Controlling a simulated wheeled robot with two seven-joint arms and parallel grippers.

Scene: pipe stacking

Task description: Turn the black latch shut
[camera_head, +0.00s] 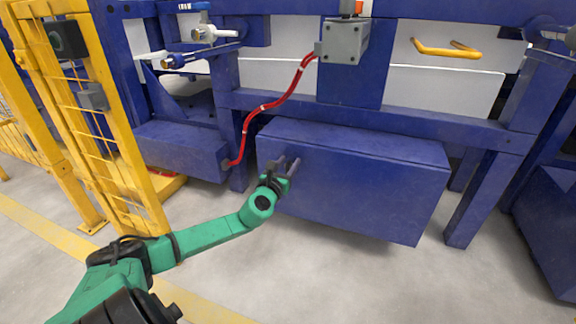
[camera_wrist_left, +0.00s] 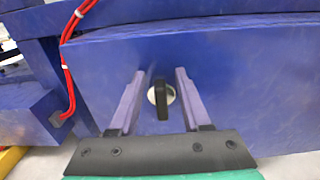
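The black latch (camera_wrist_left: 161,100) shows in the left wrist view as an upright black bar on a round pale metal plate, set in the front of a blue box (camera_wrist_left: 240,85). My left gripper (camera_wrist_left: 158,78) is open, with one finger on each side of the latch and a gap to it on both sides. In the head view my left gripper (camera_head: 284,165) is at the left part of the front of the blue box (camera_head: 350,190), and the latch is hidden or too small to make out there. My right gripper is not in view.
A red cable (camera_head: 268,106) runs from a grey junction box (camera_head: 343,41) down to a smaller blue box (camera_head: 180,148) on the left. A yellow fence (camera_head: 95,120) stands further left. A yellow handle (camera_head: 447,50) is at upper right. The floor in front is clear.

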